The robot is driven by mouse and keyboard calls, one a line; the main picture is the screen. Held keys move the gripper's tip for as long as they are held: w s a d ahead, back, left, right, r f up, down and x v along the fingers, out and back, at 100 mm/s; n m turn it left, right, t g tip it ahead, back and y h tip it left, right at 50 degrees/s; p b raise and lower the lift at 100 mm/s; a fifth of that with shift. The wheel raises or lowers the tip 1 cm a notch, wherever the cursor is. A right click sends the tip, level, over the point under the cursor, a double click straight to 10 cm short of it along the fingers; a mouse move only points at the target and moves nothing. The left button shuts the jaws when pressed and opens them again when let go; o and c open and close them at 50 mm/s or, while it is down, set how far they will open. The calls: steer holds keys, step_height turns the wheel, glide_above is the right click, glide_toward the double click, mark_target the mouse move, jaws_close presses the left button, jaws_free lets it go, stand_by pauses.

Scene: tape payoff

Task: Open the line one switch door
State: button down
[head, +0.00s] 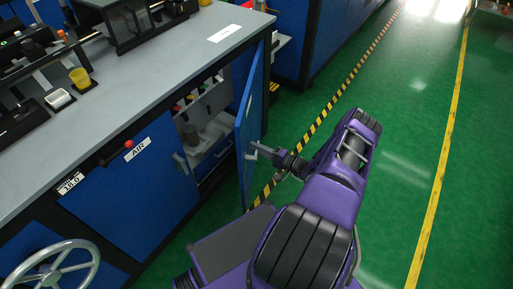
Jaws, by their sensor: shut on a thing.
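The switch door (250,136) is a blue cabinet door in the head view, standing swung out from the bench front on its right side. Its handle (252,153) is a pale bar on the door's face turned toward my arm. My gripper (262,150) is shut on this handle, with my purple arm reaching in from the lower right. The opened cabinet (205,125) shows a pale interior with several small coloured parts at the back and a grey cylinder. Any label naming the door is not readable.
A handwheel (50,268) is at lower left. The grey bench top (150,75) holds equipment. Green floor (400,150) is clear at right.

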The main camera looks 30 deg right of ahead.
steer(key=shift+w+d+r, duration=0.1)
steer(key=shift+d, duration=0.1)
steer(key=c, duration=0.8)
jaws_free()
steer(key=shift+a, duration=0.1)
steer(key=v, duration=1.7)
steer(key=shift+s, duration=0.3)
